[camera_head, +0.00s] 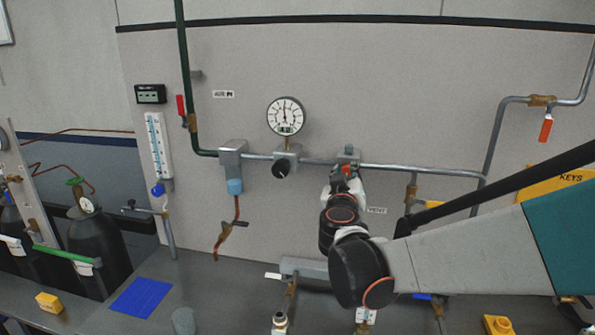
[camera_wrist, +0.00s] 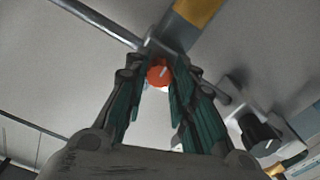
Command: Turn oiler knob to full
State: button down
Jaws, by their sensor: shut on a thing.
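The oiler knob (camera_wrist: 159,74) is a small round orange-red knob with a pale pointer line on its face, slanting to the upper right in the wrist view. It sits on a grey block (camera_wrist: 163,46) in the pipe run. In the head view a bit of the red knob (camera_head: 347,168) shows, with the block (camera_head: 348,155) above it; my arm hides the rest. My gripper (camera_wrist: 159,70) is shut on the knob, one green-padded finger on each side. It also shows in the head view (camera_head: 344,181). The scale around the knob is not readable.
A black regulator knob (camera_head: 282,167) sits left of the oiler on the same pipe, under a round gauge (camera_head: 286,116). A grey filter with a blue bowl (camera_head: 234,186) is further left. A red-handled valve (camera_head: 546,130) hangs at the right. The bench top below has several fittings.

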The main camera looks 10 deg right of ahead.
jog(key=shift+f+m, duration=0.1)
jog(key=shift+m, duration=0.5)
jog(key=c, duration=1.3)
grip_release()
jog(key=shift+c, duration=0.2)
jog(key=shift+s+a, duration=0.1)
jog(key=v, duration=1.1)
jog(key=shift+s, duration=0.4)
jog(key=shift+s, duration=0.1)
